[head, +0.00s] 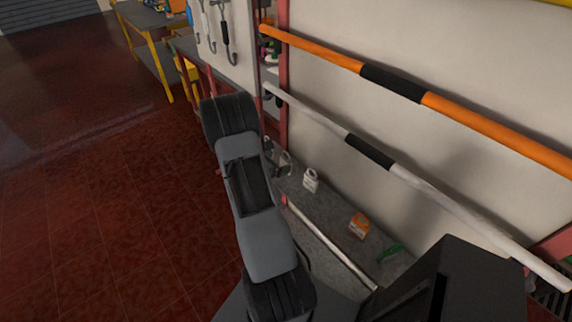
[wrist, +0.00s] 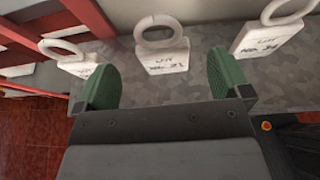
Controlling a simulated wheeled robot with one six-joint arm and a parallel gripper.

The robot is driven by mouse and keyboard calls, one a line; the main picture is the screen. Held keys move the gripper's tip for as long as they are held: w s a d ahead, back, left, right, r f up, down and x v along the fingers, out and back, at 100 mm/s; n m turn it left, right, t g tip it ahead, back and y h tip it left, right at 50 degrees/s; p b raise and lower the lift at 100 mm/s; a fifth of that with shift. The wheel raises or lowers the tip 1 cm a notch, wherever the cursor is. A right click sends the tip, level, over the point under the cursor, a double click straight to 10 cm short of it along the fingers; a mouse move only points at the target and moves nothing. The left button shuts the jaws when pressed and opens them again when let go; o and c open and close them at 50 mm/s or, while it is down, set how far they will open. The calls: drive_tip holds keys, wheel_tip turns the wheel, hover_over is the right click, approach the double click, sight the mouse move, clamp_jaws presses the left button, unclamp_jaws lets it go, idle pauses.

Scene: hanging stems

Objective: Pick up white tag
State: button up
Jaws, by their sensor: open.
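In the wrist view, a white tag (wrist: 163,58) with a thick ring on top and dark handwriting is centred ahead of my gripper (wrist: 163,76). My gripper's two green fingers are spread wide and empty, one on each side of this tag in the picture. A second white tag (wrist: 78,66) with a ring shows left of the left finger. A third white tag (wrist: 266,38) shows at the upper right, cut by the frame's top. I cannot tell whether the fingers touch the middle tag.
An orange bar (head: 330,54) and a white bar (head: 312,118) with black bands cross the wall. Red floor is clear at left.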

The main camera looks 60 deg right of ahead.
sight(286, 153)
drive_tip(key=shift+p+x, duration=0.85)
drive_tip(key=shift+x, duration=2.6)
drive_tip(key=shift+c, duration=0.2)
drive_tip(key=c, duration=1.1)
drive_tip(key=shift+r, duration=0.15)
drive_tip(key=shift+r, duration=0.45)
drive_tip(key=r, duration=0.1)
drive_tip(key=b, duration=0.1)
drive_tip(key=r, duration=0.1)
drive_tip(key=shift+s+a+r, duration=0.15)
drive_tip(key=shift+a+r, duration=0.1)
drive_tip(key=shift+r, duration=0.1)
drive_tip(key=s+a+r+b, duration=0.1)
drive_tip(key=s+a+r, duration=0.7)
drive_tip(key=a, duration=0.3)
drive_tip(key=shift+r+b, duration=0.4)
drive_tip(key=shift+r, duration=0.2)
